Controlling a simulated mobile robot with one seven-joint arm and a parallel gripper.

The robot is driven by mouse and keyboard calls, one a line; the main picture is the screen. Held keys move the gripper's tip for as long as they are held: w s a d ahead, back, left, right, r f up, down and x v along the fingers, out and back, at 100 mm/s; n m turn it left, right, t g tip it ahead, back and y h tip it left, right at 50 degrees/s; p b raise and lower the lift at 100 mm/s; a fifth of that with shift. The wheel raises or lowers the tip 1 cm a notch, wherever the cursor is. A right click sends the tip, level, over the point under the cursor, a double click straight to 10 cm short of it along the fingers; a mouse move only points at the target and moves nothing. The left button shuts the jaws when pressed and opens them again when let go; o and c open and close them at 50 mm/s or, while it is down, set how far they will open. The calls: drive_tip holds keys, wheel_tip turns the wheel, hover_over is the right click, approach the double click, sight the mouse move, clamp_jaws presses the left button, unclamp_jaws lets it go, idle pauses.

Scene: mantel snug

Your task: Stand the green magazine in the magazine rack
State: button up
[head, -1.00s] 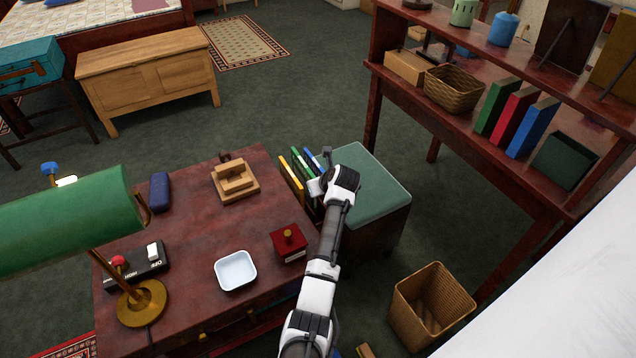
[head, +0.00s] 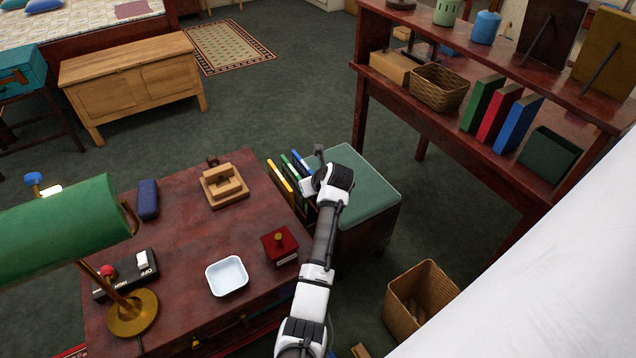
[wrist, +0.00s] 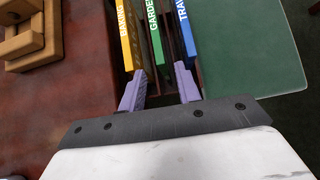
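The green magazine (head: 287,163) stands upright between a yellow magazine (head: 279,176) and a blue magazine (head: 301,160) in the dark magazine rack, beside the desk. In the wrist view the green magazine (wrist: 157,38) shows its white lettering, with the yellow (wrist: 128,38) to its left and the blue (wrist: 185,30) to its right. My gripper (wrist: 160,78) is open, its purple fingertips apart near the green magazine's near end, with a visible gap between them. The rack's lower part is mostly hidden by my arm and the desk.
A green-topped stool (head: 362,185) stands right of the rack. The red desk (head: 180,225) on the left holds a wooden puzzle (head: 224,186), a white dish (head: 227,276), a red box (head: 280,246) and a green lamp (head: 70,225). A wicker bin (head: 420,300) stands at right on the floor.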

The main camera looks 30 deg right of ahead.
drive_tip(key=v, duration=0.9)
drive_tip(key=shift+s+r, duration=0.2)
